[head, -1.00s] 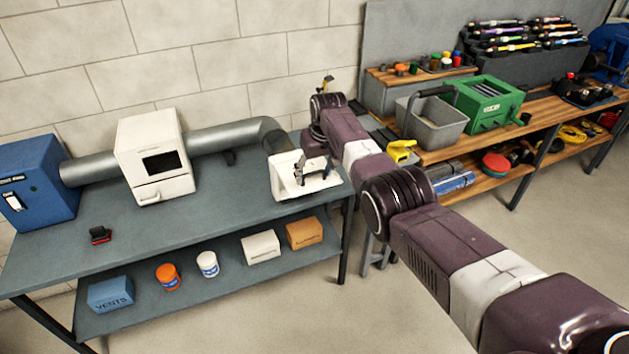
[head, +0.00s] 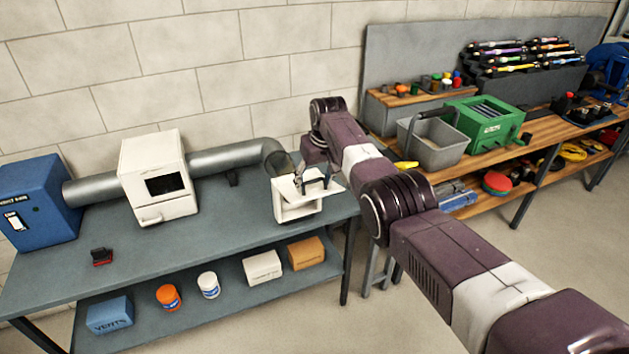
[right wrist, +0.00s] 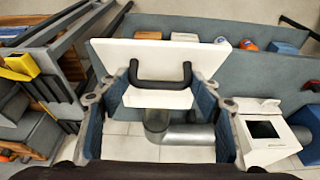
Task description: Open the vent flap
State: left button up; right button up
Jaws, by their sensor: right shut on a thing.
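The vent is a white box (head: 283,205) at the right end of the grey duct, on the blue-grey bench. Its white flap (head: 328,190) is swung up and stands out from the box top, roughly level, with the opening showing below it. In the right wrist view the flap (right wrist: 120,55) is a white panel with a black bar handle (right wrist: 160,84). My right gripper (head: 316,180) is at the flap, shut on this handle; its fingers with blue sides also show in the right wrist view (right wrist: 160,95). My left gripper is not in view.
A white cabinet (head: 155,165) and a blue box (head: 35,200) stand along the duct (head: 225,160). A small red-black item (head: 102,256) lies on the bench. The bench front is mostly clear. A grey bin (head: 435,145) and green box (head: 487,125) stand on the right workbench.

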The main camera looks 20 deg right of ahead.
jog(key=shift+w+r, duration=0.25)
jog(key=shift+w, duration=0.05)
jog(key=o, duration=1.3)
jog(key=shift+o, duration=0.4)
jog(key=shift+w+f, duration=0.35)
jog(key=shift+f, duration=0.2)
jog(key=shift+s+r, duration=0.35)
jog(key=shift+r, duration=0.25)
jog(key=v, duration=1)
jog(key=shift+r, duration=0.35)
